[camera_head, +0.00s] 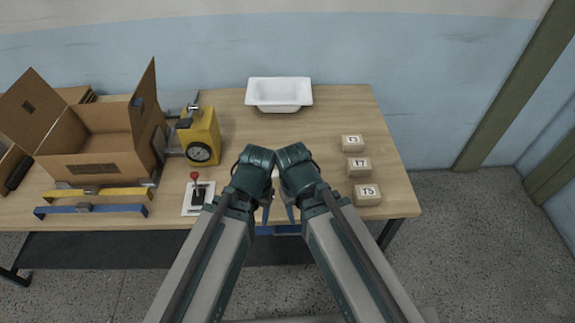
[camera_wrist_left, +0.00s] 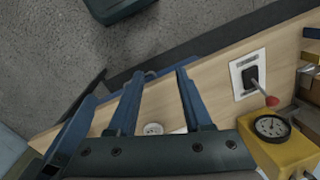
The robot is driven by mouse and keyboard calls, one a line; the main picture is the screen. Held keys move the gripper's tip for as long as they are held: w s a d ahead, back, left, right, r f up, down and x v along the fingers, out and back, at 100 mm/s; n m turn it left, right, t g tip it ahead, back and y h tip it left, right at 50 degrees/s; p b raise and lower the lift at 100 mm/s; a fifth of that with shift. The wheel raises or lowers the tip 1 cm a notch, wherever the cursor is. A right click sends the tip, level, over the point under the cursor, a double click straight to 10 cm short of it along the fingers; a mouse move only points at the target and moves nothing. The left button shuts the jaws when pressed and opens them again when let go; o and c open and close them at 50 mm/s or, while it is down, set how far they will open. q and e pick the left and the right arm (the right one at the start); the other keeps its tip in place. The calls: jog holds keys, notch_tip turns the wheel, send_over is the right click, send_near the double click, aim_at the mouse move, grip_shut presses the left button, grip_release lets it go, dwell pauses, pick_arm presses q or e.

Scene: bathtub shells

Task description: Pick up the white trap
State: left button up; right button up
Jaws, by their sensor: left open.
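A small white round piece (camera_wrist_left: 153,128), perhaps the white trap, shows in the left wrist view on the wooden table, between the finger bases of my left gripper (camera_wrist_left: 160,75). Its full shape is hidden by the gripper body. In the head view a bit of white (camera_head: 274,182) shows between my two wrists, mostly covered by them. My left gripper (camera_head: 266,208) is open with nothing seen between its fingers, near the table's front edge. My right gripper (camera_head: 290,208) is close beside it; its jaws are too small to judge.
A white tub shell (camera_head: 279,83) stands at the back. Several labelled blocks (camera_head: 359,167) line the right. On the left are a yellow dial gauge (camera_head: 205,130), a red-knobbed lever (camera_head: 197,195), an open carton (camera_head: 95,160), and yellow and blue bars (camera_head: 95,210). The centre behind my wrists is clear.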

pick_arm(q)
jog(key=o, duration=0.4)
jog(key=shift+w+f, duration=0.2)
jog(key=shift+w, duration=0.1)
jog(key=shift+c, duration=0.2)
jog(key=w+m+h, duration=0.1)
jog(key=w+m, duration=0.1)
jog(key=w, duration=0.1)
jog(key=w+f+m+h+b, duration=0.1)
jog(key=w+m, duration=0.1)
jog(key=w, duration=0.1)
jog(key=w+d+m, duration=0.1)
jog(key=w+m, duration=0.1)
jog(key=w, duration=0.2)
jog(key=shift+f+m+t+h+b, duration=0.2)
jog(key=shift+m+t+h+b, duration=0.1)
jog(key=shift+h+b, duration=0.1)
jog(key=w+a+m+t+h+b, duration=0.1)
jog(key=w+a+m+t+h, duration=0.15)
jog(key=w+m, duration=0.75)
jog(key=w+d+f+b, duration=0.1)
jog(key=f+b, duration=0.1)
jog(key=w+d+f+n+b, duration=0.1)
jog(key=f+b, duration=0.1)
jog(key=b, duration=0.1)
jog(key=w+d+f+n+b, duration=0.1)
jog(key=f+b, duration=0.1)
jog(key=shift+f+g, duration=0.35)
jog(key=shift+d+f+b, duration=0.3)
jog(key=shift+b, duration=0.25)
